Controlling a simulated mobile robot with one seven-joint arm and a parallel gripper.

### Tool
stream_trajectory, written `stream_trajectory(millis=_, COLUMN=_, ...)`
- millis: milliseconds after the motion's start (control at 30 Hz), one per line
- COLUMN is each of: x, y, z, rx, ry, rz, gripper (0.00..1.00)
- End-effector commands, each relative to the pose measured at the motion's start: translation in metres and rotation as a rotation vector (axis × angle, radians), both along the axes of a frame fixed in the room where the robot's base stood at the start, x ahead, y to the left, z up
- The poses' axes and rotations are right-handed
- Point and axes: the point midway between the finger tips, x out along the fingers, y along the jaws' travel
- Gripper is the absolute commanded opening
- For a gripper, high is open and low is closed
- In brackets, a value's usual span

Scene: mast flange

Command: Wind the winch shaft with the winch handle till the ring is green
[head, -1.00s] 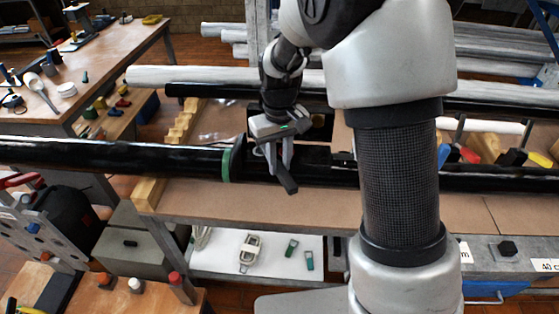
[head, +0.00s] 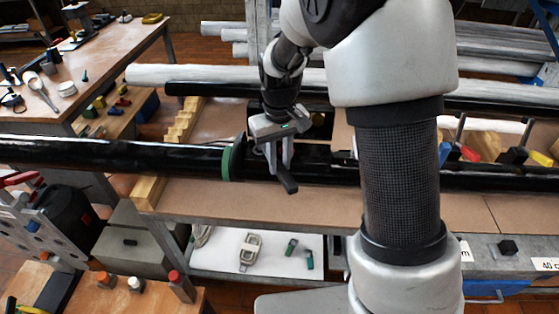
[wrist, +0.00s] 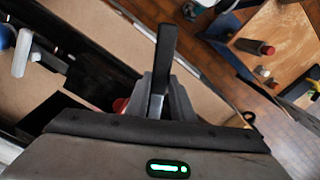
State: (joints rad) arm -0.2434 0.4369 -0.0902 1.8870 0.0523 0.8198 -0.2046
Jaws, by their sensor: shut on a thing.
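My gripper (head: 280,168) is shut on the dark winch handle (head: 288,183), in front of the black mast pipe. In the wrist view the handle (wrist: 163,60) is a black bar standing out between my gripper's fingers (wrist: 162,100). My gripper and the handle hide the winch shaft, so I cannot tell how they meet. A green band (head: 226,164) circles the black pipe just left of my gripper. A small red part (wrist: 120,105) shows beside the fingers in the wrist view; I cannot tell whether it is the ring.
The black pipe (head: 110,156) lies along the bench (head: 320,200). A wooden block (head: 148,190) stands at the bench's left end. A lower white shelf (head: 275,262) holds small tools. A wooden table (head: 150,296) with coloured knobs stands at the front left.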

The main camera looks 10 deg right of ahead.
Motion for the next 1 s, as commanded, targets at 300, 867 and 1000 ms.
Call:
stream_trajectory(millis=300, x=0.0, y=0.0, z=-0.006, rx=0.0, ry=-0.001, rz=0.0, gripper=0.0)
stream_trajectory(millis=867, x=0.0, y=0.0, z=-0.018, rx=0.0, ry=-0.001, rz=0.0, gripper=0.0)
stream_trajectory(millis=1000, x=0.0, y=0.0, z=-0.017, rx=0.0, ry=-0.001, rz=0.0, gripper=0.0)
